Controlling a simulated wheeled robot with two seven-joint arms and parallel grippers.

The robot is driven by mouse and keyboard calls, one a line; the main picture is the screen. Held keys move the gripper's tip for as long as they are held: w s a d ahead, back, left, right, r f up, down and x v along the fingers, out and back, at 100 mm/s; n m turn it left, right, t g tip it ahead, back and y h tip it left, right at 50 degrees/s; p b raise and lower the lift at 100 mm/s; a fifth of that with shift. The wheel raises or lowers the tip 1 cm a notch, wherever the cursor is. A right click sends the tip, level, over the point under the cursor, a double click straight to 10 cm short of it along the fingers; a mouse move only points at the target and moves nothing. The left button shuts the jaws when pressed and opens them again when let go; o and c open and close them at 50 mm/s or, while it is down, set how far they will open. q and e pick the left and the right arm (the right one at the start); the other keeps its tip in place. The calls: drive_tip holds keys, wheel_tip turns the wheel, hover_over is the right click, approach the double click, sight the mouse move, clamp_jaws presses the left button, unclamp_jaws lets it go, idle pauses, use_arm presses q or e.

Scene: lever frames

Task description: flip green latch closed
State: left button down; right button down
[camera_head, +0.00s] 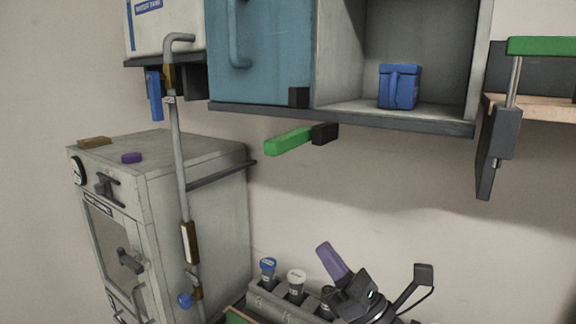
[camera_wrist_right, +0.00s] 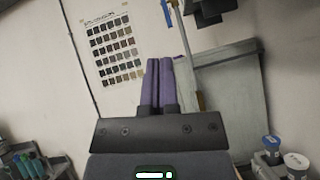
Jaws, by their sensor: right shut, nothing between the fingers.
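A green latch bar (camera_head: 289,140) sticks out to the left from a black block (camera_head: 325,134) under the wall cabinet, near the middle of the head view. A second green bar (camera_head: 541,46) lies level on top of a metal rod at the upper right; I cannot tell whether it belongs to the same mechanism. My right gripper (camera_head: 325,246), with purple fingers, is below the first green bar and apart from it. In the right wrist view its fingers (camera_wrist_right: 158,62) are shut together and empty. Neither green bar shows in the wrist view. My left gripper is out of view.
The wall cabinet has a teal door (camera_head: 262,50) and an open bay with a blue box (camera_head: 399,87). A grey oven-like box (camera_head: 205,195) and an upright pipe (camera_head: 180,150) stand left. Capped jars (camera_head: 296,279) sit below. Wall space between is clear.

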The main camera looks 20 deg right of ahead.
sight(292, 140)
drive_tip(key=n+y, duration=0.1)
drive_tip(key=n, duration=0.1)
drive_tip(key=r+n+g+y, duration=0.1)
drive_tip(key=y, duration=0.1)
drive_tip(key=s+n+g+y, duration=0.1)
drive_tip(key=n, duration=0.1)
drive_tip(key=shift+a+r+n, duration=0.2)
drive_tip(key=shift+n, duration=0.1)
drive_tip(key=s+d+r+p+x, duration=0.1)
drive_tip(key=r+p+x, duration=0.1)
drive_tip(key=p+x, duration=0.5)
drive_tip(key=x, duration=0.5)
drive_tip(key=shift+s+r, duration=0.15)
drive_tip(key=shift+r, duration=0.25)
drive_tip(key=shift+a, duration=0.1)
